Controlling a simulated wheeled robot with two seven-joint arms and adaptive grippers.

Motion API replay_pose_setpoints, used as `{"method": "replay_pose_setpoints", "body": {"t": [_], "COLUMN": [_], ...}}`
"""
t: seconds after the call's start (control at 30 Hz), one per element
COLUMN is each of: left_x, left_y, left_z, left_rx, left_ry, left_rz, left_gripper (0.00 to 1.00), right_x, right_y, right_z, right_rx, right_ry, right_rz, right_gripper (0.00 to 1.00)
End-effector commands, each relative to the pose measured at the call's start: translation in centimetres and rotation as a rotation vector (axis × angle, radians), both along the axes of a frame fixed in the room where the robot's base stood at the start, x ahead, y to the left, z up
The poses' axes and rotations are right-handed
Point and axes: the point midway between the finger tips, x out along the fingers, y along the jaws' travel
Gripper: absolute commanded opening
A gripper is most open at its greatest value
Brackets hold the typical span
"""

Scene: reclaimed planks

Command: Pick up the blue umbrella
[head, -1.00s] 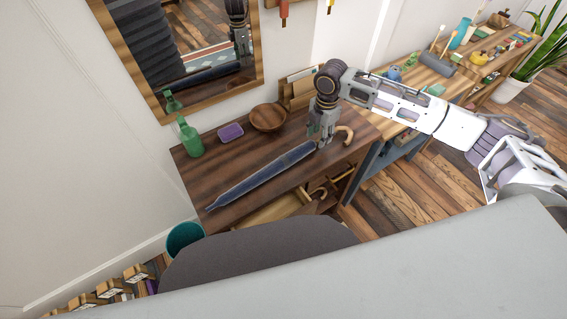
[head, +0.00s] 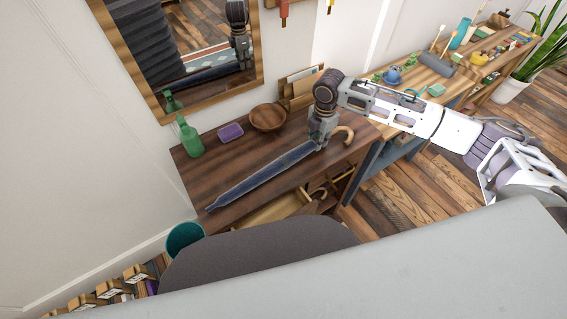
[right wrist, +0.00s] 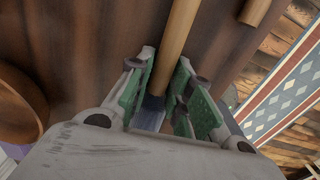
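The blue umbrella (head: 262,176) lies closed along the dark wooden table, its tip at the front left and its curved wooden handle (head: 343,137) at the right. My right gripper (head: 320,142) points down over its handle end. In the right wrist view, the green-padded fingers of this gripper (right wrist: 166,75) stand apart on either side of the wooden shaft (right wrist: 178,40), with a bit of blue fabric (right wrist: 152,108) low between them. Gaps show beside the shaft, so the gripper looks open. The exact finger contact is partly hidden. My left gripper is out of view.
A green bottle (head: 190,138), a purple item (head: 230,132), a wooden bowl (head: 268,117) and a letter holder (head: 302,88) stand behind the umbrella on the table (head: 220,165). A mirror (head: 185,50) hangs above. A cluttered workbench (head: 440,78) adjoins at right.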

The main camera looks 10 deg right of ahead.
Motion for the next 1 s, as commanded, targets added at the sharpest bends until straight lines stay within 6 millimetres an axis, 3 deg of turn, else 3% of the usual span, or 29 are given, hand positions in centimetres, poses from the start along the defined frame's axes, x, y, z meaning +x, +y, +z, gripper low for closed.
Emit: {"method": "replay_pose_setpoints", "body": {"t": [0.13,0.63,1.0], "left_x": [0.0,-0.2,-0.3], "left_y": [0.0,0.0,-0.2], "left_z": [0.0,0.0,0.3], "left_rx": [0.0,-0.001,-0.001], "left_ry": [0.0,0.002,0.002], "left_rz": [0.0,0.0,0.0], "left_gripper": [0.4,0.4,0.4], "right_x": [0.0,0.1,0.1], "right_y": [0.0,0.0,0.0], "right_z": [0.0,0.6,5.0], "right_rx": [0.0,0.002,0.002], "right_ry": [0.0,-0.001,-0.003], "right_rz": [0.0,0.0,0.0], "right_gripper": [0.0,0.0,0.0]}}
